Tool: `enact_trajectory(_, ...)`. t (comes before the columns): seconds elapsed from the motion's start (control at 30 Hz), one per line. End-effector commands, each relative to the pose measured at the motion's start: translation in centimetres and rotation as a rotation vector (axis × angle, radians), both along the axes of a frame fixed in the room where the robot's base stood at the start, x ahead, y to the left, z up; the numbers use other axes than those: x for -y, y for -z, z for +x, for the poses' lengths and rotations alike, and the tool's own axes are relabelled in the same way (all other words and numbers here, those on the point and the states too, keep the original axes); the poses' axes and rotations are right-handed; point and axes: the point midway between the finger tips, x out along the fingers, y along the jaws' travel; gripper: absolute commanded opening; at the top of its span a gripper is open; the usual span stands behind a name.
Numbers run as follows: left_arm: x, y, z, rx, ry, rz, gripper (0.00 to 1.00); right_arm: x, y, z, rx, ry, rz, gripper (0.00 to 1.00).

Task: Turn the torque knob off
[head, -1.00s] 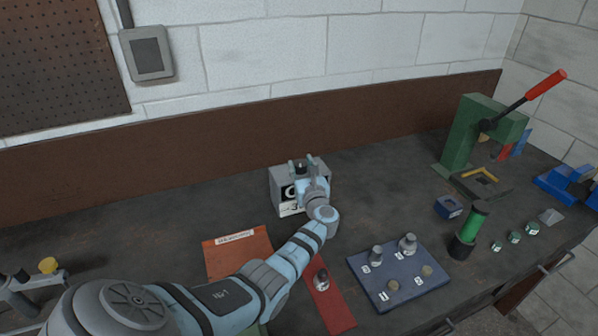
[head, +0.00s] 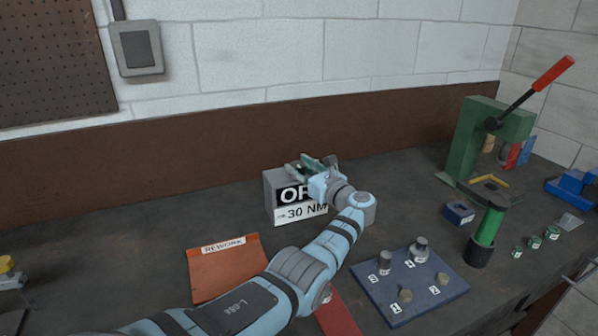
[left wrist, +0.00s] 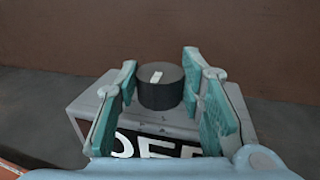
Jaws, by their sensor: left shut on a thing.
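The torque box (head: 284,214) is a grey block at the back of the bench. Its front carries a black panel with white letters, partly covered, starting "OF", and a white strip reading "30 NM". In the left wrist view the torque knob (left wrist: 160,92) is a dark round cylinder on the box top, with a short white mark pointing away and slightly right. My left gripper (head: 307,166) is at the box top, its green fingers either side of the knob and shut on it, also in the left wrist view (left wrist: 159,90). The head view hides most of the knob. My right gripper is out of view.
An orange rework mat (head: 225,268) lies left of my arm. A blue board (head: 412,290) with several numbered posts is to the right. A green press (head: 482,145) with a red-tipped lever and a green cylinder (head: 489,228) stand further right.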

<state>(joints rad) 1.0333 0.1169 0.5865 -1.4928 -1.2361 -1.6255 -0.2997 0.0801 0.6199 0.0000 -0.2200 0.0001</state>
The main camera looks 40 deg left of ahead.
Motion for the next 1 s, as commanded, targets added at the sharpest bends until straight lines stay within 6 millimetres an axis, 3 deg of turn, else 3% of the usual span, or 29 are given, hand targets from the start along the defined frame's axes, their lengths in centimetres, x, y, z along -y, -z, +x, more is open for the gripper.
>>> enact_trajectory(0.13, 0.1, 0.0, 0.1, 0.000, 0.003, -0.001, 0.07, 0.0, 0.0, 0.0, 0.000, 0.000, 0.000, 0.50)
enact_trajectory(0.17, 0.1, 0.0, 0.1, 0.000, 0.003, -0.001, 0.40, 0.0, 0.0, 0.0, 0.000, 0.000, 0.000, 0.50)
enact_trajectory(0.27, 0.0, 0.0, 0.0, 0.000, 0.002, 0.000, 0.56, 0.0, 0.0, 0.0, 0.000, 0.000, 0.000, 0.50)
enact_trajectory(0.57, 0.0, 0.0, -0.1, 0.000, 0.000, 0.000, 0.56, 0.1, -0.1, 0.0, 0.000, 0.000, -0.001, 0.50)
enact_trajectory(0.67, 0.9, 0.0, -0.2, 0.001, 0.002, 0.001, 0.56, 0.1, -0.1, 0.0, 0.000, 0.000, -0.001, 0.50)
enact_trajectory(1.0, 9.4, 0.0, -2.2, 0.000, 0.003, -0.002, 0.56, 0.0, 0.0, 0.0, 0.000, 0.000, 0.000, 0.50)
